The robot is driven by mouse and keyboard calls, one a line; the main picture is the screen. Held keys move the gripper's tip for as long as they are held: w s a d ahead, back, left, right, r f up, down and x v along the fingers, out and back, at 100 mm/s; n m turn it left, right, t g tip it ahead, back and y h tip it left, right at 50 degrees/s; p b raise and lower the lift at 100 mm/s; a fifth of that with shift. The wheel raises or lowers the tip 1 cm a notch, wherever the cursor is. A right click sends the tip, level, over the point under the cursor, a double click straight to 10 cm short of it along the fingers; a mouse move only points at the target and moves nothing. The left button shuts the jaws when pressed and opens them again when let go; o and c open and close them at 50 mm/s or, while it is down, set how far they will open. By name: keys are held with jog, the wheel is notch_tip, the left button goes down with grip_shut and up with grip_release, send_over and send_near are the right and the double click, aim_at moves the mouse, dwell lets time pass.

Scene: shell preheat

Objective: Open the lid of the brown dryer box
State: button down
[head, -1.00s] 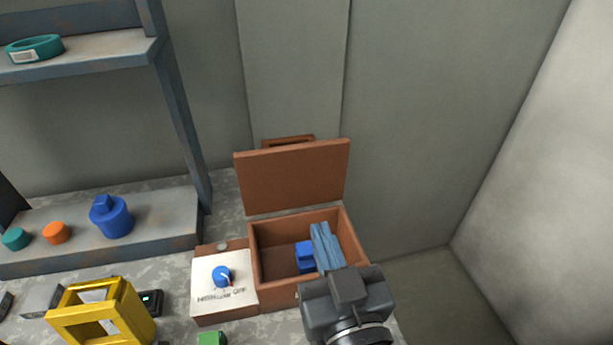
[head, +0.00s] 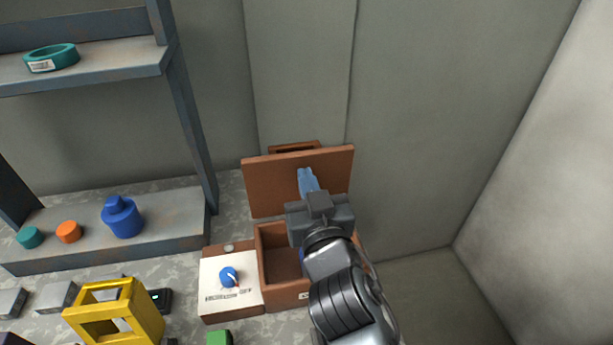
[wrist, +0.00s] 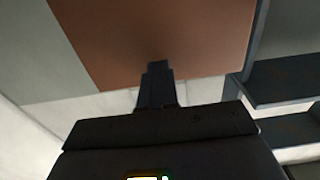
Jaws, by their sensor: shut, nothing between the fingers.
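The brown dryer box (head: 289,296) stands on the counter with its lid (head: 265,188) raised, leaning back past upright. My gripper (head: 308,182) is shut and empty, its blue fingers in front of the inner face of the lid. In the wrist view the shut fingers (wrist: 157,80) point at the brown lid (wrist: 165,30), which fills the upper middle. I cannot tell whether the fingertips touch it. My wrist and arm hide the right part of the box's inside. A little of a blue item shows inside the box beside my wrist.
A control panel with a blue knob (head: 229,277) adjoins the box's left side. A yellow frame (head: 117,318) and a green block (head: 219,338) stand at the front left. A grey shelf (head: 190,222) holds a blue container (head: 122,217). Bare walls lie behind and right.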

jog(key=shift+w, duration=0.3)
jog(key=shift+a, duration=0.1)
jog(key=b+x, duration=0.2)
jog(key=shift+w+r+b, duration=0.15)
jog(key=shift+b, duration=0.2)
